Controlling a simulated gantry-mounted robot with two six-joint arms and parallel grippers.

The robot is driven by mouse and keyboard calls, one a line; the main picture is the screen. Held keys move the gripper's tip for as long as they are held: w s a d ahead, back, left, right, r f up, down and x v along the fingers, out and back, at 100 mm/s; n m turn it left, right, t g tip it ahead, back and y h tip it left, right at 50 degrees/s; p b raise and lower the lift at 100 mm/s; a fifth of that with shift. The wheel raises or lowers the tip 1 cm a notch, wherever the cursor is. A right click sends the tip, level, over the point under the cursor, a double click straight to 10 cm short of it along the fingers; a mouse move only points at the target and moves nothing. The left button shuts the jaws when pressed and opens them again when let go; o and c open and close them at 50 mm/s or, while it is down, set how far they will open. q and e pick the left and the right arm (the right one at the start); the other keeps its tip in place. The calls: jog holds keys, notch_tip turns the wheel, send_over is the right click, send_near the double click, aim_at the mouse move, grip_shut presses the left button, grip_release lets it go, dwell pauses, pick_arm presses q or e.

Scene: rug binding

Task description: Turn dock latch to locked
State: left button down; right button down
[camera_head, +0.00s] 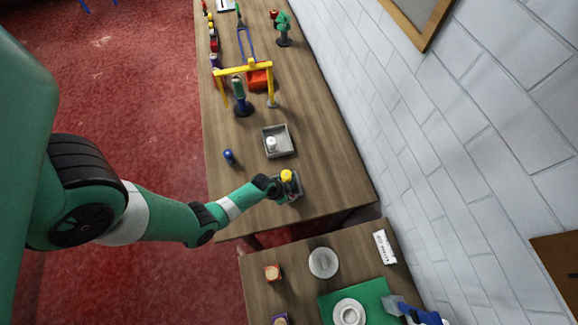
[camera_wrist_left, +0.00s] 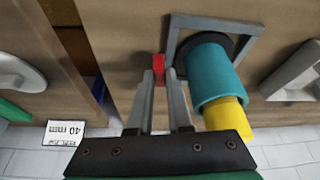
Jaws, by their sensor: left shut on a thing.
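The dock is a grey square frame (camera_wrist_left: 174,32) on the wooden table, also visible in the head view (camera_head: 297,190). A teal cylinder (camera_wrist_left: 211,72) with a yellow end (camera_wrist_left: 226,118) stands in it on a dark round base. In the head view the yellow top (camera_head: 287,176) shows beside my gripper. A small red latch (camera_wrist_left: 158,66) sits at the frame's edge. My left gripper (camera_wrist_left: 163,78) is shut on this red latch, its fingers beside the teal cylinder; it also shows in the head view (camera_head: 277,187). The latch is hidden in the head view.
A yellow arch (camera_head: 245,70) stands beyond. A gap separates a second table with a white disc (camera_head: 323,262) and green mat (camera_head: 372,298). A white brick wall borders the right.

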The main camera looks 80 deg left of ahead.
pick_arm(q)
jog(key=n+y, duration=0.1)
jog(key=n, duration=0.1)
jog(key=shift+d+n, duration=0.15)
jog(key=shift+n, duration=0.15)
jog(key=shift+n+g+y, duration=0.3)
jog(key=shift+n, duration=0.6)
jog(key=n, duration=0.2)
jog(key=n+g+y+b, duration=0.1)
jog(key=n, duration=0.1)
jog(key=shift+w+f+n+y, duration=0.1)
jog(key=shift+w+n+y, duration=0.05)
jog(key=shift+n+y, duration=0.15)
jog(key=shift+d+n+g, duration=0.1)
jog(key=shift+n+g, duration=0.3)
jog(key=shift+n, duration=0.5)
jog(key=shift+n+g+p, duration=0.3)
jog(key=shift+n+p, duration=0.1)
jog(key=shift+n, duration=0.5)
jog(key=shift+w+n+g+y+p, duration=0.1)
jog(key=shift+n+g+y+p, duration=0.4)
jog(key=shift+n, duration=1.1)
